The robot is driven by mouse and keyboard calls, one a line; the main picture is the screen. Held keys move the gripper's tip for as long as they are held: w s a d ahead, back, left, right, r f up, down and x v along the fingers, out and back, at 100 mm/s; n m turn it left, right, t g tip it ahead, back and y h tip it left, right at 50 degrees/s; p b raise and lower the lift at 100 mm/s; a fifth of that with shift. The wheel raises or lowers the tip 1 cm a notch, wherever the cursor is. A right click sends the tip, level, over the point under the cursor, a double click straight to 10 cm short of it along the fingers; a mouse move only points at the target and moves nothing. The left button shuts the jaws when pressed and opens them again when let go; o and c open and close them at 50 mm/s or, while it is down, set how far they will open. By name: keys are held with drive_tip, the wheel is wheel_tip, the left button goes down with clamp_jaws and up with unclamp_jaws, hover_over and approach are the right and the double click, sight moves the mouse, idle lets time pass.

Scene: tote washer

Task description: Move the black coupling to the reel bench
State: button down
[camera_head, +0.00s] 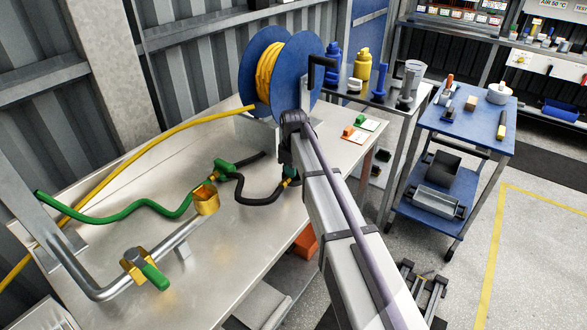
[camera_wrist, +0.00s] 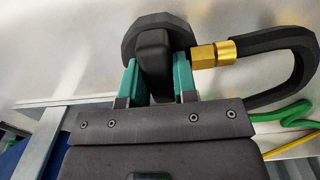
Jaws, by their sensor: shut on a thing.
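My gripper (camera_wrist: 157,64) is shut on the black coupling (camera_wrist: 156,40), which sits between its two teal fingers in the wrist view. A brass fitting (camera_wrist: 213,52) joins the coupling's right side to a curved black hose (camera_wrist: 290,38). In the head view my gripper (camera_head: 289,173) is over the right part of the metal reel bench (camera_head: 240,240), below the blue reel (camera_head: 303,70) in the picture. My arm largely hides the coupling there. The black hose (camera_head: 258,200) runs left from my gripper to a green fitting (camera_head: 225,168). I cannot tell whether the coupling touches the bench.
A green hose (camera_head: 130,212) and a yellow hose (camera_head: 150,140) cross the bench's left part. A metal pipe (camera_head: 165,248) with brass fittings stands in front. Small green and orange parts lie on cards right of my arm. A blue cart (camera_head: 470,120) stands at right.

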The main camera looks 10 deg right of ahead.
drive_tip(key=shift+f, duration=0.1)
idle(0.3)
drive_tip(key=shift+f+b, duration=0.55)
drive_tip(key=shift+b, duration=0.05)
drive_tip(key=shift+f, duration=0.2)
unclamp_jaws()
idle(0.8)
wheel_tip(320, 180, up, 9)
drive_tip(key=p, duration=0.9)
drive_tip(key=shift+r, duration=0.15)
idle(0.6)
